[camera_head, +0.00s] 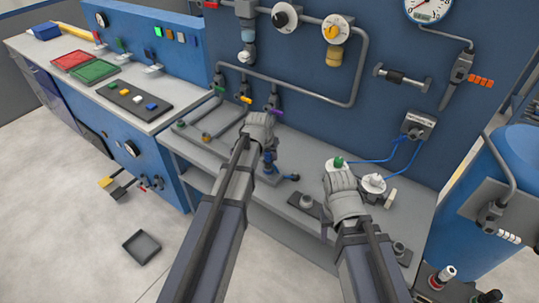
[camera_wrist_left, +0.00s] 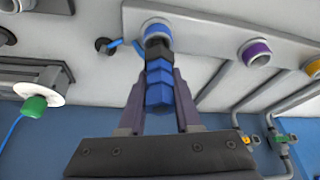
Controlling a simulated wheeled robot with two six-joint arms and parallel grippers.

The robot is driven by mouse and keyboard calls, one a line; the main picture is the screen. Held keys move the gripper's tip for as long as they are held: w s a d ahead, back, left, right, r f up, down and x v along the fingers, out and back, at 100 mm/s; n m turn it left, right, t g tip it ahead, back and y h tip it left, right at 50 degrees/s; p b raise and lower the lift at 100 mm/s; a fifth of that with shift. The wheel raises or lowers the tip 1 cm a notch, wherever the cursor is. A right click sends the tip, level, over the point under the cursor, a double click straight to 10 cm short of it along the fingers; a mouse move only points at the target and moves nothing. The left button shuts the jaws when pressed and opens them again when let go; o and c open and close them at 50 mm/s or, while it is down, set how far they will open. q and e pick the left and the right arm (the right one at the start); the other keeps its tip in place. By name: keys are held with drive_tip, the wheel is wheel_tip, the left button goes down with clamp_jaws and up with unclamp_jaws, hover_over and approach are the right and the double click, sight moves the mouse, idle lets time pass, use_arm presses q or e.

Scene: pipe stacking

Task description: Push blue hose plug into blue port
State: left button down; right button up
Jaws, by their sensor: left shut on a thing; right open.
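In the left wrist view, my left gripper (camera_wrist_left: 160,100) is shut on the blue hose plug (camera_wrist_left: 159,88), a blue piece with a black front part. The plug points at the blue-ringed port (camera_wrist_left: 155,27). Its black end overlaps the port's near rim in the picture; I cannot tell how far in it is. In the head view my left gripper (camera_head: 260,122) is at the bench's rear, by the row of ports, and hides the plug and the blue port. My right gripper (camera_head: 338,172) is open, over the front right of the bench near a green-topped white fitting (camera_head: 338,161).
A purple port (camera_wrist_left: 255,52) and a yellow port (camera_wrist_left: 313,67) sit beside the blue one. A blue fitting (camera_head: 268,160) stands on the bench below my left gripper. A white round fitting (camera_head: 374,183) and blue hoses (camera_head: 390,160) are beside my right gripper.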

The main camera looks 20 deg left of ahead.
use_arm(q)
drive_tip(key=shift+f+b, duration=1)
drive_tip(key=shift+f, duration=0.05)
drive_tip(key=shift+r, duration=0.1)
drive_tip(key=c, duration=0.5)
unclamp_jaws()
drive_tip(key=shift+r, duration=0.1)
drive_tip(key=p+v, duration=0.7)
drive_tip(key=shift+s+r, duration=0.15)
drive_tip(key=shift+r, duration=0.15)
